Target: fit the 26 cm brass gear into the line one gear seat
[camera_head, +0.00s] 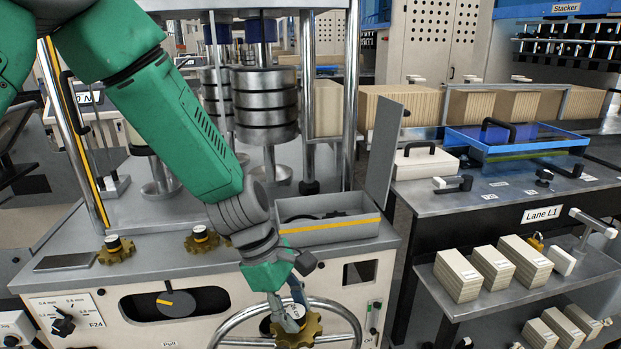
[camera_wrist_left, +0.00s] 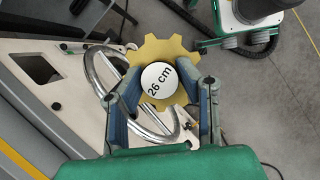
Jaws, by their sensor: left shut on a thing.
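The brass gear (camera_wrist_left: 160,48) has a white round cap marked "26 cm" and sits between the fingers of my left gripper (camera_wrist_left: 165,100) in the left wrist view. In the head view the gear (camera_head: 305,330) shows at the bottom, held by my left gripper (camera_head: 289,318) in front of the machine, by the handwheel. The left gripper is shut on it. Two other brass gears, one at the left (camera_head: 117,252) and one nearer the middle (camera_head: 202,240), are on the machine top. I cannot tell which spot is the line one gear seat. My right gripper is not in view.
A large metal handwheel (camera_head: 228,333) is just behind the held gear. A grey tray (camera_head: 330,232) with a yellow stripe and dark parts stands on the machine top. Upright posts and stacked metal discs (camera_head: 265,105) rise behind. The Lane L1 table (camera_head: 480,207) is at the right.

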